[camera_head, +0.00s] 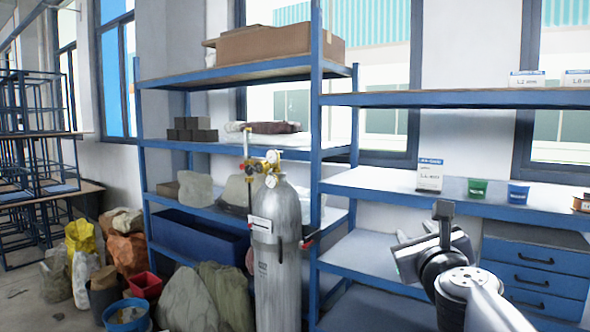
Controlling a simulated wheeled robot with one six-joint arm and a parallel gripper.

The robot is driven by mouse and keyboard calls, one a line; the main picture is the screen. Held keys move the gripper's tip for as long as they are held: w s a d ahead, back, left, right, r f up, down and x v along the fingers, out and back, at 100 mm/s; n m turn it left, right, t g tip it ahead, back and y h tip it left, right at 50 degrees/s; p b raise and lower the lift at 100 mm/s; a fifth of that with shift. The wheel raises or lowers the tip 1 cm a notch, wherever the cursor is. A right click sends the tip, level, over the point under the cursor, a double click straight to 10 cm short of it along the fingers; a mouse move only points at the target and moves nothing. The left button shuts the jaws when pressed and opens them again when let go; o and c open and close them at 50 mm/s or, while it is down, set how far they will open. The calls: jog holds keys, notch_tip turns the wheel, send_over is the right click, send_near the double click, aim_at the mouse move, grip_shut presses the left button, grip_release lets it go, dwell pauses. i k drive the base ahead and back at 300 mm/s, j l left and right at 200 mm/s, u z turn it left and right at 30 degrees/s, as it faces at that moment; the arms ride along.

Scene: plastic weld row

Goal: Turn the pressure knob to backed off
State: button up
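A grey gas cylinder (277,260) stands upright in front of the blue shelving, left of my arm. A brass-yellow regulator (258,167) with round gauges (272,157) sits at its top. The pressure knob is too small to pick out for certain among the regulator parts, and its setting cannot be read. My gripper (408,260) seems to be the grey end of my arm at the right, in front of the shelves. It is well to the right of the regulator and lower, not touching it. Its fingers cannot be made out.
Blue shelving (317,120) stands close behind the cylinder. A green cup (477,188) and a blue cup (518,193) stand on the right shelf. Sacks (190,300), a red bin (145,285) and a blue bucket (125,317) crowd the floor left of the cylinder.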

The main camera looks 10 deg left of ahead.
aim_at(250, 170)
jog(key=i+j+z, duration=0.15)
jog(key=j, duration=0.2)
jog(key=i+j+z, duration=0.2)
jog(key=j, duration=0.15)
jog(key=j+z, duration=0.15)
jog(key=j, duration=0.25)
jog(key=i+j+z, duration=0.15)
jog(key=j, duration=0.25)
jog(key=i+j+z, duration=0.2)
jog(key=j, duration=0.2)
jog(key=i+j, duration=0.1)
jog(key=j, duration=1.65)
jog(key=i+j, duration=0.15)
jog(key=j, duration=0.75)
jog(key=i+z, duration=0.05)
